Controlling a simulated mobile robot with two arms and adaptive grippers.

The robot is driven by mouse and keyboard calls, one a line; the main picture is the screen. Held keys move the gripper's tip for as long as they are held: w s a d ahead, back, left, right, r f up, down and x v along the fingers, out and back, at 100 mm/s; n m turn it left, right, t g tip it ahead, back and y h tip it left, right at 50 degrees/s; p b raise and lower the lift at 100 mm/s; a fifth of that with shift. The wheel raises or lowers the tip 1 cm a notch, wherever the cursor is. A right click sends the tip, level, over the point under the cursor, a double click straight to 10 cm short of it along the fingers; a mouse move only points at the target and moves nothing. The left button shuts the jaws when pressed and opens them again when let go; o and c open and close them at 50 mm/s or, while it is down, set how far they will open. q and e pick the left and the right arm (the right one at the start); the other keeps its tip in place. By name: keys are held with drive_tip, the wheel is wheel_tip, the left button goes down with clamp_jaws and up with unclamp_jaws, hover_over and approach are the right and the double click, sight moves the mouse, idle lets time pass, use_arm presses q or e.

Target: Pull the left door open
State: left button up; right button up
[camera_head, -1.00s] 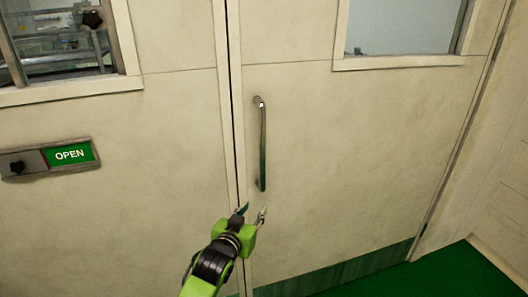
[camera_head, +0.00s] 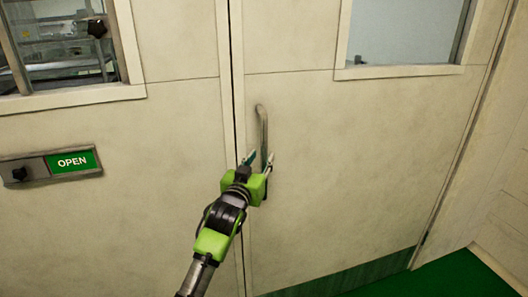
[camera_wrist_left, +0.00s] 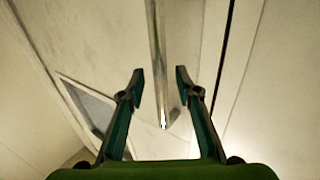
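A pale cream door leaf (camera_head: 350,150) with a window fills the middle and right of the head view and is closed. Its vertical metal bar handle (camera_head: 262,125) stands just right of the seam. My left gripper (camera_head: 260,158) is open at the handle's lower half, one finger on each side of it in the picture. In the left wrist view the handle (camera_wrist_left: 156,40) runs between the two open fingertips (camera_wrist_left: 160,75), with gaps on both sides. The lower handle is partly hidden by the gripper in the head view. My right gripper is not in view.
The green floor (camera_head: 460,275) is clear at the lower right.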

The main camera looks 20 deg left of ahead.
sight(263, 155)
use_arm(q)
drive_tip(key=shift+w, duration=1.9)
clamp_jaws()
